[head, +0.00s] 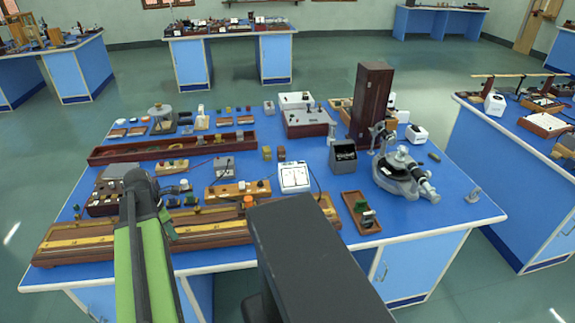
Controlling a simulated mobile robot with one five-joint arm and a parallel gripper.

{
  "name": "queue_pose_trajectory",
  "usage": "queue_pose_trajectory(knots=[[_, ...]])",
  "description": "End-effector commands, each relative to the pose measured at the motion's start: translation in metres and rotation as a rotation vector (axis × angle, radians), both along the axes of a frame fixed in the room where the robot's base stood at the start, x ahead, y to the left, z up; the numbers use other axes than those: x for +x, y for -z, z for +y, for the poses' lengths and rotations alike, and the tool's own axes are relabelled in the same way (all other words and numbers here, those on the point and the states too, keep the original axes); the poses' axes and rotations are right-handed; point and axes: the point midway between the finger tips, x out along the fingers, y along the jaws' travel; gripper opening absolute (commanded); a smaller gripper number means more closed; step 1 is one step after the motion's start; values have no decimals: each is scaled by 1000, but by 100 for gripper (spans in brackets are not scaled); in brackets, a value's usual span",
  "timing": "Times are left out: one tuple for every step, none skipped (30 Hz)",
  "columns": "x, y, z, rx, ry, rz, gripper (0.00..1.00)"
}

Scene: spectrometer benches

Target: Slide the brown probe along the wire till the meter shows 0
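A long wooden wire board (85,238) lies along the front edge of the blue bench, with pale yellowish strips along it. A white meter (294,177) stands behind the board, right of the middle; its reading is too small to make out. I cannot pick out the brown probe for sure among the small parts near the board. My green arm reaches up from the bottom over the left part of the board. The dark end of my gripper (167,226) seems to be over the board; its fingers are too small and partly hidden to tell their state.
An orange-topped part (249,202) and a wooden unit (232,190) stand just behind the board. A long reddish tray (115,155), a tall brown cabinet (371,105) and a grey spectrometer (403,172) stand further back. Bare blue bench top (430,212) lies front right.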

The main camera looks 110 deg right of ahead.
Motion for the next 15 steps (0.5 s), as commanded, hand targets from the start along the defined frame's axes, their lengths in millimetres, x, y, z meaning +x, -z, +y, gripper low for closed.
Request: queue_pose_trajectory(knots=[[0, 0, 0, 0, 0, 0, 29], [0, 0, 0, 0, 0, 0, 32], [0, 0, 0, 0, 0, 1, 38], [0, 0, 0, 0, 0, 1, 42], [0, 0, 0, 0, 0, 1, 42], [0, 0, 0, 0, 0, 1, 42], [0, 0, 0, 0, 0, 1, 42], [0, 0, 0, 0, 0, 1, 42], [0, 0, 0, 0, 0, 1, 42], [0, 0, 0, 0, 0, 1, 42], [0, 0, 0, 0, 0, 1, 42], [0, 0, 0, 0, 0, 1, 42], [0, -1, 0, 0, 0, 1, 42], [0, -1, 0, 0, 0, 1, 42], [0, -3, 0, 0, 0, 1, 42]])
